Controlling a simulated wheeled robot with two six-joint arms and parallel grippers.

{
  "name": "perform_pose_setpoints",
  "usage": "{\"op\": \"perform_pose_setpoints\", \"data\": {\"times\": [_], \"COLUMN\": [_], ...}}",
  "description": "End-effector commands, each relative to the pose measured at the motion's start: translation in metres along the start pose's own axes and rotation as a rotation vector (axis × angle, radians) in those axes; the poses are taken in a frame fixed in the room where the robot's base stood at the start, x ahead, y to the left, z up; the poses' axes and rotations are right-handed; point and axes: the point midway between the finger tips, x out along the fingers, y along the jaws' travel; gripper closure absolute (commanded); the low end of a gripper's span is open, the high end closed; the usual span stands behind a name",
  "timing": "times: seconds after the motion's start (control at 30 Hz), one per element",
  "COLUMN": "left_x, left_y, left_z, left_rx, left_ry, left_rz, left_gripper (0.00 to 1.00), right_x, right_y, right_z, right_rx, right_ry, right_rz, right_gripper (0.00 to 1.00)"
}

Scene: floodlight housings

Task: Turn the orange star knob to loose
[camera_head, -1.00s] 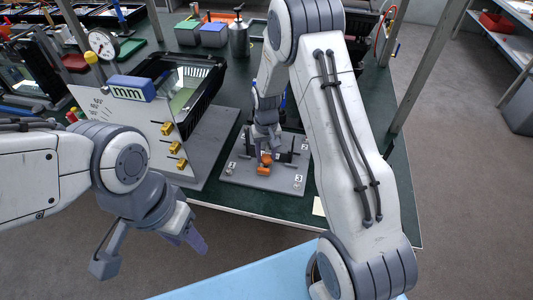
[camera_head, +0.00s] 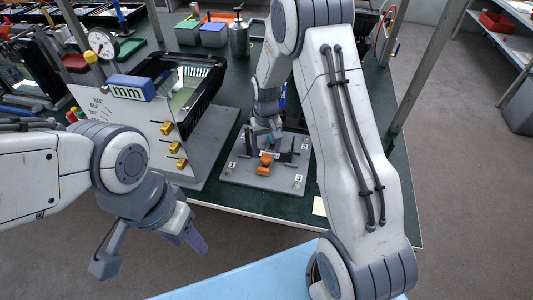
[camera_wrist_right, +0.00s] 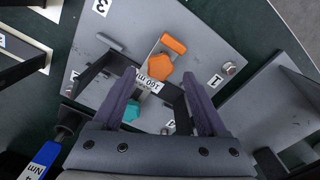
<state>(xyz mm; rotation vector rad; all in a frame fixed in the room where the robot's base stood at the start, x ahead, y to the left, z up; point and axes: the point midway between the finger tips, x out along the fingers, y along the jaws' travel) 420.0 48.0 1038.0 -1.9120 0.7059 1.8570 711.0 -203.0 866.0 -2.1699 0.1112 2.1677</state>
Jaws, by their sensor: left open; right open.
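The orange star knob (camera_head: 266,158) stands on a fixture on a grey plate (camera_head: 252,179) marked with numbers. In the right wrist view the knob (camera_wrist_right: 158,68) shows several lobes, with an orange block (camera_wrist_right: 173,44) beside it and a white label partly covering its lower side. My right gripper (camera_head: 265,140) is behind and above the knob in the head view. In the right wrist view its two fingers (camera_wrist_right: 160,76) are open, with the knob showing between and just beyond the tips; contact cannot be told. My left gripper (camera_head: 150,251) is open and empty, in front of the bench.
A teal knob (camera_wrist_right: 131,112) and dark uprights are close to the orange knob. A panel marked mm (camera_head: 145,125) with yellow clips stands left of the plate, with a black crate (camera_head: 205,85) behind. A blue-handled tool (camera_wrist_right: 40,160) lies near the plate.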

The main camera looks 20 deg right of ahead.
Motion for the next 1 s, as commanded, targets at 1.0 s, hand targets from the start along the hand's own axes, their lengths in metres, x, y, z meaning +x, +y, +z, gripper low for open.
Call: {"op": "perform_pose_setpoints", "data": {"times": [1.0], "left_x": [0.005], "left_y": [0.000], "left_z": [0.000], "left_rx": [0.000], "left_ry": [0.000], "left_rz": [0.000], "left_gripper": [0.50], "right_x": [-0.079], "right_y": [-0.002], "right_z": [0.001], "right_rx": [-0.004], "right_ry": [0.000], "right_rz": [0.000], "right_gripper": [0.25]}}
